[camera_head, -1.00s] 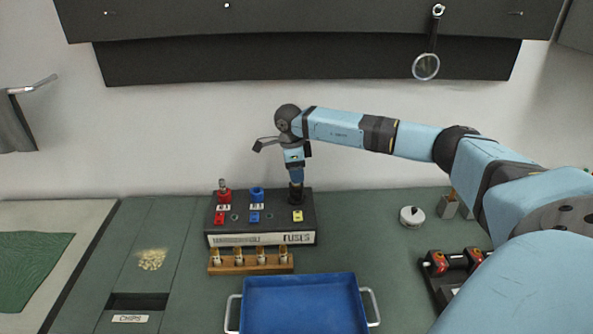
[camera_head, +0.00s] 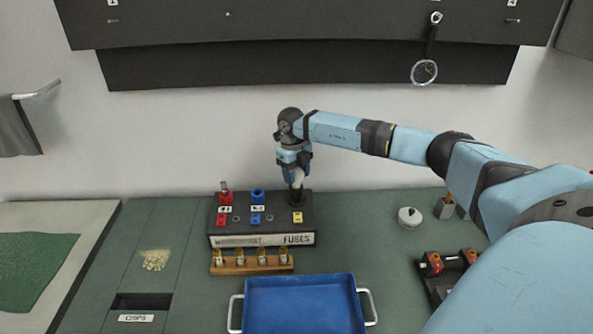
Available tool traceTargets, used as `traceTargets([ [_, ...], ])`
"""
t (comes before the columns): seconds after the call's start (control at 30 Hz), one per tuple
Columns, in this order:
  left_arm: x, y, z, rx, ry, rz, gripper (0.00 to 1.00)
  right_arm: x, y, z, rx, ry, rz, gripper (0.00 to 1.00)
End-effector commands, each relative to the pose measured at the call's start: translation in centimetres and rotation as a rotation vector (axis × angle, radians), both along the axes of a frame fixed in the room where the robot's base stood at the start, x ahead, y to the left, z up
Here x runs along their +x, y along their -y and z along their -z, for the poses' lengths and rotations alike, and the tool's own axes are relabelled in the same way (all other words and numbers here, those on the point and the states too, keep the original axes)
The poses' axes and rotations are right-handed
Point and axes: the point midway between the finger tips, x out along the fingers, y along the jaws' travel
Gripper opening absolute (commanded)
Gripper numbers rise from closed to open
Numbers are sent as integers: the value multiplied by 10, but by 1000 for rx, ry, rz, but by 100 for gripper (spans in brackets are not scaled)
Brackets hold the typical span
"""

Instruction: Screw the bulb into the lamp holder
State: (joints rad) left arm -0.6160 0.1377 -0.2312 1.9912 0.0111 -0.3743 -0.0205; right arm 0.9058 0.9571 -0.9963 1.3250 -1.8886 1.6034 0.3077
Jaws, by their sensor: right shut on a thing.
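A dark panel labelled FUSES (camera_head: 264,239) stands on the green bench. It has a red holder (camera_head: 225,197) with a small metal-topped piece in it, an open blue holder (camera_head: 257,195) and a dark holder (camera_head: 296,203) at the right, above a yellow square. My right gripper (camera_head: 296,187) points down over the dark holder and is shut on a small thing. This is probably the bulb, but the fingers and their small size hide it. I cannot tell how deep it sits in the holder. My left gripper is out of view.
A wooden rack (camera_head: 230,268) with several small upright bulb-like pieces stands in front of the panel. A blue tray (camera_head: 303,308) lies nearer. A round white item (camera_head: 409,217) and a dark stand with red-and-black tools (camera_head: 437,280) are at the right. Bench left of the panel is mostly clear.

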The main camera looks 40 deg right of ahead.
Motion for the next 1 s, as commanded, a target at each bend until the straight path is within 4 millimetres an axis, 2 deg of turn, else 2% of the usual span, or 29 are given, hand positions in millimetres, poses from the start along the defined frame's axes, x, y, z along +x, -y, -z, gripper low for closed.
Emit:
traceTargets([
  [0.03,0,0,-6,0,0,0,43,0,0,-2,1,-2,52,30],
  [0.27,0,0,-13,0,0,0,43,0,-1,-2,1,-1,224,30],
  [0.5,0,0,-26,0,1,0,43,0,0,-1,1,-2,477,30],
  [0.83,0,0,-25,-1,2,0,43,0,-1,0,0,-1,497,30],
  [0.87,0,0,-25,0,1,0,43,0,-1,0,0,-1,497,55],
  [0.97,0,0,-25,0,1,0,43,0,-1,0,0,-1,497,78],
  [1.0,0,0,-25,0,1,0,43,0,-1,0,0,-1,496,80],
])
